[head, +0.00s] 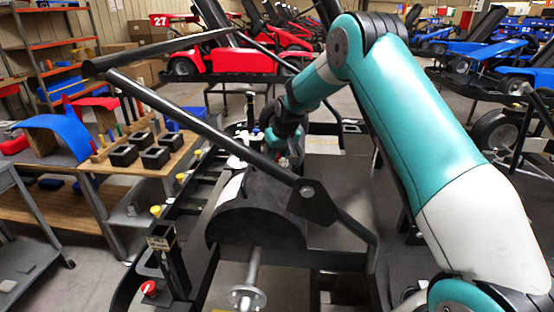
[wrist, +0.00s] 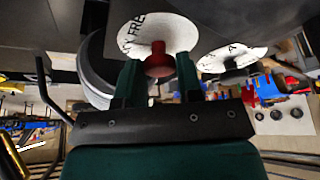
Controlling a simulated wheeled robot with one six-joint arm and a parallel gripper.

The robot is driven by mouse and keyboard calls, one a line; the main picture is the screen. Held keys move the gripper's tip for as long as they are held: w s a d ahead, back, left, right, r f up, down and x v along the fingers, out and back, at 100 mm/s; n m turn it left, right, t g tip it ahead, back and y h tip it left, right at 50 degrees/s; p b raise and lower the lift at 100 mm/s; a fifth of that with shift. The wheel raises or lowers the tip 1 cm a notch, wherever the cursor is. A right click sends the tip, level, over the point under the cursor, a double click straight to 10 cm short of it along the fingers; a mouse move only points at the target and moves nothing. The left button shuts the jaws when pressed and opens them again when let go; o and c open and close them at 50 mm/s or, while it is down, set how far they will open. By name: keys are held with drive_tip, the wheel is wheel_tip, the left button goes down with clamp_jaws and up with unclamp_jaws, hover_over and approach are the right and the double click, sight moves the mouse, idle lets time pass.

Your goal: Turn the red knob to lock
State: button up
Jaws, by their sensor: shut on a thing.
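The red knob (wrist: 157,60) shows in the wrist view at the middle of a round white label (wrist: 180,36) with black lettering, partly cut off or covered. The two dark green fingers of my gripper (wrist: 156,78) stand on either side of the knob and are shut on it. In the head view my gripper (head: 284,150) is at the kart stand, behind the black bar. The head view does not clearly show the knob or the fingertips there.
A second white label (wrist: 232,58) lies right of the knob. A separate red knob (head: 149,288) sits low on the frame. A wooden table (head: 180,160) with black boxes stands left.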

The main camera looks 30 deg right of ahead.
drive_tip(key=n, duration=0.2)
drive_tip(key=n+y+b, duration=0.1)
drive_tip(key=n, duration=0.1)
drive_tip(key=n+y+b, duration=0.1)
drive_tip(key=shift+d+n+g, duration=0.25)
drive_tip(key=shift+n+g, duration=0.15)
idle(0.4)
drive_tip(key=o, duration=0.9)
